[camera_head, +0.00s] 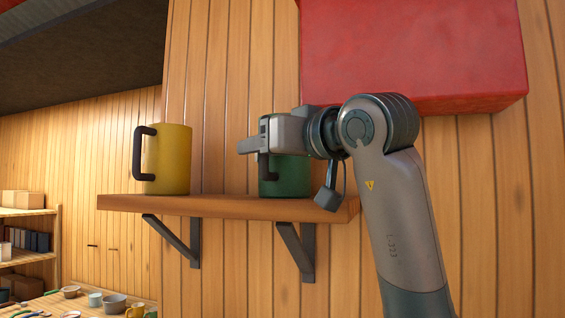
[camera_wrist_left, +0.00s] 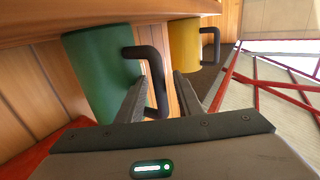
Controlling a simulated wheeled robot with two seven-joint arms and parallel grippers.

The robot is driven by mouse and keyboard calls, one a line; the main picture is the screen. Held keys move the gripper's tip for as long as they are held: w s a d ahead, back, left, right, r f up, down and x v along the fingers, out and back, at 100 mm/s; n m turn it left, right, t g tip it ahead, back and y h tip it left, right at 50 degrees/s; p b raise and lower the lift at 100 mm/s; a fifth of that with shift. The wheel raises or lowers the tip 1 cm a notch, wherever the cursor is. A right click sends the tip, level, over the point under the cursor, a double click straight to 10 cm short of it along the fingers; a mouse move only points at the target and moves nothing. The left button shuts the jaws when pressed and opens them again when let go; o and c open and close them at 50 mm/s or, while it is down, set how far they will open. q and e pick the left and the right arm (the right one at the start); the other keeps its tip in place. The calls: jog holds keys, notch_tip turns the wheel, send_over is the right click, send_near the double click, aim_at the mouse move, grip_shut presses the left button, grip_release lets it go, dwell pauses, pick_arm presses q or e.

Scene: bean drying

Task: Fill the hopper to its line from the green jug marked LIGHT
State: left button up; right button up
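The green jug (camera_head: 290,178) stands on a wooden wall shelf, mostly hidden behind my left gripper (camera_head: 252,144). In the left wrist view the green jug (camera_wrist_left: 97,72) shows its black handle, which lies between my two fingers (camera_wrist_left: 160,98). The fingers are apart, and I see no clear contact with the handle. No LIGHT mark is visible on the side I see. My right gripper is in neither view. I cannot identify the hopper or its line for sure.
A yellow jug (camera_head: 170,160) with a black handle stands left on the same shelf (camera_head: 215,206). A large red box-shaped body (camera_head: 415,45) hangs above my left arm. Lower left are a shelf of boxes (camera_head: 25,238) and a table with bowls (camera_head: 115,302).

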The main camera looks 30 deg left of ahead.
pick_arm(q)
grip_shut()
jog(key=shift+r, duration=0.15)
jog(key=shift+a+r+p, duration=0.15)
jog(key=shift+r+p, duration=0.85)
jog(key=shift+r, duration=0.45)
jog(key=shift+f, duration=0.2)
